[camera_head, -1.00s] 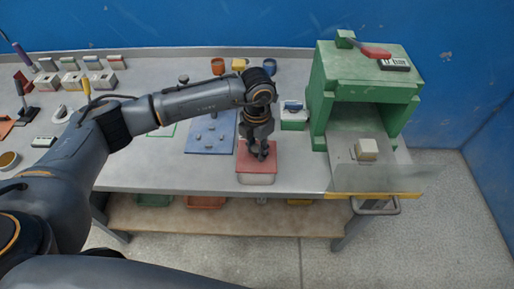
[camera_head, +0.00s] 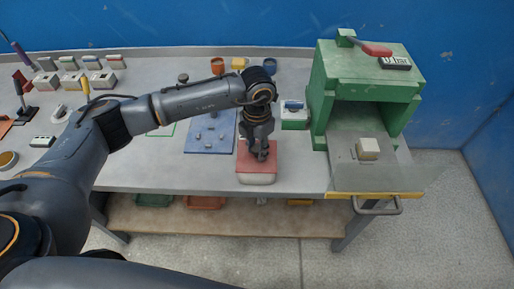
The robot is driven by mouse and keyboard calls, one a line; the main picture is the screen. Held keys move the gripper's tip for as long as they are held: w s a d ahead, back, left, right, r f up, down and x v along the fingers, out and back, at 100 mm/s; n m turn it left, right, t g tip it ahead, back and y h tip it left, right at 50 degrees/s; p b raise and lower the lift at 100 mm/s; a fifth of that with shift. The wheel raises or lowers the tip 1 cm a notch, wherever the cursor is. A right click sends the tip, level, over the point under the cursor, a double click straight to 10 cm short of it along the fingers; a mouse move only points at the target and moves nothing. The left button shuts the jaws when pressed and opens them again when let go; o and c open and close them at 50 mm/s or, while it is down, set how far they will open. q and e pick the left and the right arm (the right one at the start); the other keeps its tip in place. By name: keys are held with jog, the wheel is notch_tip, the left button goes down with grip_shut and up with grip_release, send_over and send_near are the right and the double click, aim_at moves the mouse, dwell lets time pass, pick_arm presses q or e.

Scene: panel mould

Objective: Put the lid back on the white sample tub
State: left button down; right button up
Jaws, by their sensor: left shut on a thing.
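The white sample tub (camera_head: 257,179) stands near the front edge of the bench. Its red lid (camera_head: 247,164) lies over the tub's top; whether it is fully seated I cannot tell. My left gripper (camera_head: 258,157) points down over the lid, shut on a part at the lid's middle that the fingers mostly hide. My right gripper is not in view.
A green box-shaped machine (camera_head: 318,90) stands to the right, with a pale block (camera_head: 367,149) on its clear front plate. A blue board (camera_head: 205,146) with small pieces lies left of the tub. The bench's front edge (camera_head: 150,190) is close to the tub.

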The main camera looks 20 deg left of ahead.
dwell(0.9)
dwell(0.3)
pick_arm(q)
jog(key=c, duration=0.9)
grip_release()
jog(key=shift+c, duration=0.2)
jog(key=shift+o, duration=0.5)
jog(key=o, duration=0.4)
jog(key=shift+r+p, duration=1.45)
jog(key=shift+r, duration=2)
